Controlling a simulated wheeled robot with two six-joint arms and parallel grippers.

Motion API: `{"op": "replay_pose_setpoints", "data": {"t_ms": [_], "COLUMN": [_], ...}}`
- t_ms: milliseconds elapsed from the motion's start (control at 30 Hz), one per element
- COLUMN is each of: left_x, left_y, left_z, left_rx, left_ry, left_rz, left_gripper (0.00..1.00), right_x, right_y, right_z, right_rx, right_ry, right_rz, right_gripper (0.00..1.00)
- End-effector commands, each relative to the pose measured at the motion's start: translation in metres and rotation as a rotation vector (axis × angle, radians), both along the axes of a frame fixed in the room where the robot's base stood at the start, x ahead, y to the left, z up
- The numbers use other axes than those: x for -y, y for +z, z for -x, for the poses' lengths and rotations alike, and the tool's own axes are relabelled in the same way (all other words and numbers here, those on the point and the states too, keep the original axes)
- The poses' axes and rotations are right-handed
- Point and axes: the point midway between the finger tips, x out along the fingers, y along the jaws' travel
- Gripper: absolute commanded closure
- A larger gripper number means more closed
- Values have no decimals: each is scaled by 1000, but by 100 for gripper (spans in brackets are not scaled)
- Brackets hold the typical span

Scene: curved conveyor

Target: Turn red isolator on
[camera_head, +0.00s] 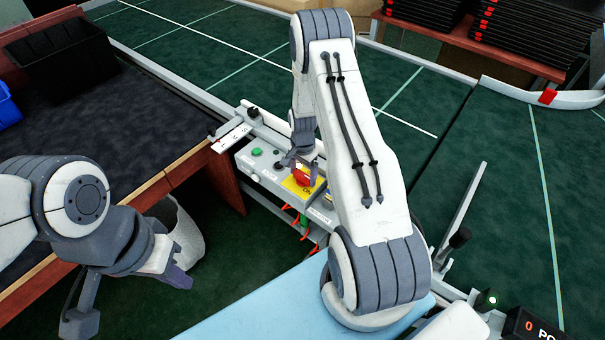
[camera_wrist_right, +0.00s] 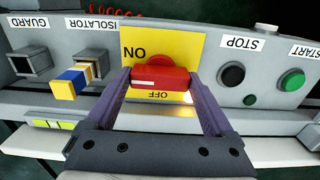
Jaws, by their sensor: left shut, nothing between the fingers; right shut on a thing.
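The red isolator knob (camera_wrist_right: 160,78) sits on a yellow plate (camera_wrist_right: 187,45) marked ON and OFF, on the grey control box. In the wrist view its bar lies level across the plate, between the two words. My right gripper (camera_wrist_right: 160,90) has a finger at each end of the knob and is shut on it. In the head view the knob (camera_head: 303,176) shows just beside my right gripper (camera_head: 297,163), partly covered by it. My left gripper (camera_head: 180,275) is shut and empty, low at the left, away from the box.
Stop button (camera_wrist_right: 232,75) and green start button (camera_wrist_right: 292,80) are right of the knob in the wrist view; a blue-yellow isolator plug (camera_wrist_right: 75,82) and guard socket (camera_wrist_right: 30,63) are left. The green conveyor (camera_head: 220,60) lies behind. A dark table (camera_head: 110,120) stands at left.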

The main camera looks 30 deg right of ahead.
Motion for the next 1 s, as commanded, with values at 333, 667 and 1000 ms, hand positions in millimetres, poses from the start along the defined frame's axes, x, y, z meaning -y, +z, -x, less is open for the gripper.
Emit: {"op": "replay_pose_setpoints", "data": {"t_ms": [333,667,1000], "left_x": [0,0,0], "left_y": [0,-8,-15], "left_z": [0,0,0], "left_rx": [0,0,0], "left_ry": [0,0,0], "left_rz": [0,0,0], "left_gripper": [100,100,100], "right_x": [0,0,0], "right_y": [0,41,97], "right_z": [1,-1,1], "right_rx": [-3,3,-3], "right_ry": [-4,-4,-5], "right_rz": [-2,1,-1], "right_gripper": [0,0,0]}}
